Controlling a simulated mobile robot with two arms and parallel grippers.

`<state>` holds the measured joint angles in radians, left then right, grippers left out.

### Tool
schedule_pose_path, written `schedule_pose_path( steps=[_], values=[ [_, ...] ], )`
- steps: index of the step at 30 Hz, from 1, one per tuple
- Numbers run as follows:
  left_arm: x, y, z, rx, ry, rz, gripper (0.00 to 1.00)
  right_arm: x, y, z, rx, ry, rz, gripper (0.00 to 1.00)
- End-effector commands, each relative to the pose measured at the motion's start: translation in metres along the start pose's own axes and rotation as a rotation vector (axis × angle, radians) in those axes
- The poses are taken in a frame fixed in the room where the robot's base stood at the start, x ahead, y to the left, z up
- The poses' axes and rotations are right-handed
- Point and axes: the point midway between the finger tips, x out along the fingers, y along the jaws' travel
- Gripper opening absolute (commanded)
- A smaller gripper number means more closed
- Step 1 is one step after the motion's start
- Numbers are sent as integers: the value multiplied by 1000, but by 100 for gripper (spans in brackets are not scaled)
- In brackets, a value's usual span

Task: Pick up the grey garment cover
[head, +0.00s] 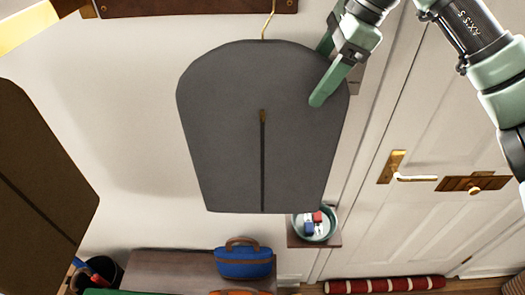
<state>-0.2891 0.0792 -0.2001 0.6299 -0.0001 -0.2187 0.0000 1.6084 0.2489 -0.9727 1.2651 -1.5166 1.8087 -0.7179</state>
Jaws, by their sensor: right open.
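The grey garment cover (222,125) hangs from a gold hook by its hanger in the upper middle of the head view. It has a dark zip down its lower front, with a small brown pull. My right gripper (322,72) is at its upper right edge. One green finger lies in front of the cover, and the other is partly hidden behind its edge. The jaws are open around the edge. I cannot tell whether the fingers touch the fabric. My left gripper is not in view.
A brown garment cover (45,190) hangs at the left. A white door (440,115) with brass handle stands at the right. Below are a bench (165,264) with a blue bag (243,261), a bowl (315,236) on a small shelf, and a red striped roll (385,284).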

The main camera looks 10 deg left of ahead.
Motion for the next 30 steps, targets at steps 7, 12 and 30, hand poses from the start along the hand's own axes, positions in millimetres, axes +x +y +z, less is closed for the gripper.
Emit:
schedule_pose_path(
  steps=[7,12,30],
  values=[
    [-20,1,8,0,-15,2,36,31,0,0,1,0,3,67],
    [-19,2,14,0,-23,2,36,35,0,0,1,0,2,67],
    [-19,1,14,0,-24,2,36,34,0,1,0,-3,-1,0]
  ],
)
